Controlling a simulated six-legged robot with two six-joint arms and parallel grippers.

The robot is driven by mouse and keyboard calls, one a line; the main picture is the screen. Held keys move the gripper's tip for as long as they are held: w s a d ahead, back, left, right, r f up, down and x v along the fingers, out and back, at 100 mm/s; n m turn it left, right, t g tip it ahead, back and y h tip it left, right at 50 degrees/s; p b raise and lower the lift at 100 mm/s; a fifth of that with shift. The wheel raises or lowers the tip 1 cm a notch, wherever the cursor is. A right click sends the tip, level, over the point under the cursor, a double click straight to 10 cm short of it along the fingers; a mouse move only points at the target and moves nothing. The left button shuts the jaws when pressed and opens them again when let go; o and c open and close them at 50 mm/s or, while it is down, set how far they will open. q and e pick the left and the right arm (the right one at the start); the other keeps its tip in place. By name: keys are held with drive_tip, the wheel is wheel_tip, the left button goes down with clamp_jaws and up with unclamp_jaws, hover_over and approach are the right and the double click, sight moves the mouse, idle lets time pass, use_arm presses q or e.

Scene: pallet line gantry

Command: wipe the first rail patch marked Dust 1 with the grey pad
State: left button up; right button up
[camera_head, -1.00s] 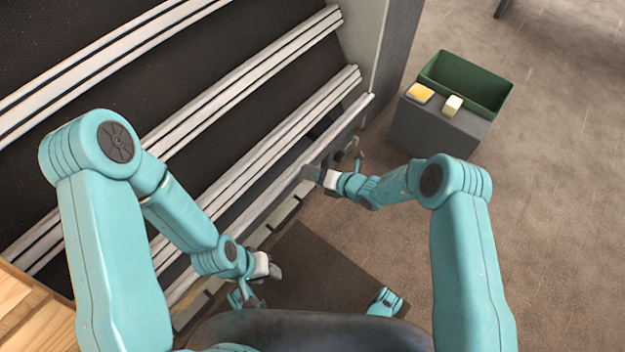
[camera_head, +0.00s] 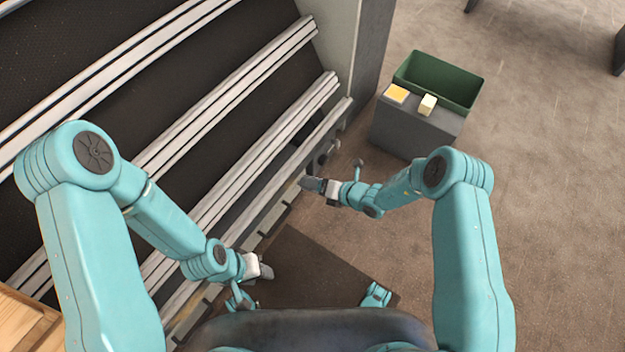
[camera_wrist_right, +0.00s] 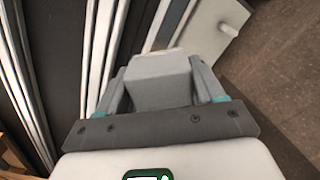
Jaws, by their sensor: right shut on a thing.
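My right gripper (camera_head: 315,186) is shut on the grey pad, seen as a grey block (camera_wrist_right: 158,82) between the fingers in the right wrist view. It is held just off the right end of the nearest rail (camera_head: 300,165), apart from it as far as the head view shows. Several long pale rails (camera_head: 235,75) run diagonally over the dark gantry panel. No patch marked Dust 1 can be made out on them. My left gripper (camera_head: 262,270) is low near the rails' lower part; its fingers are too small to read.
A grey stand (camera_head: 408,130) at the upper right bears a yellow-orange sponge (camera_head: 397,93) and a cream block (camera_head: 428,104). A green bin (camera_head: 440,80) is behind it. A wooden surface (camera_head: 25,325) is at the lower left. The floor at right is open.

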drive_tip(key=shift+p+v, duration=1)
drive_tip(key=shift+v, duration=0.2)
drive_tip(key=shift+s+d+r, duration=0.15)
drive_tip(key=shift+r, duration=0.1)
drive_tip(key=shift+f, duration=0.1)
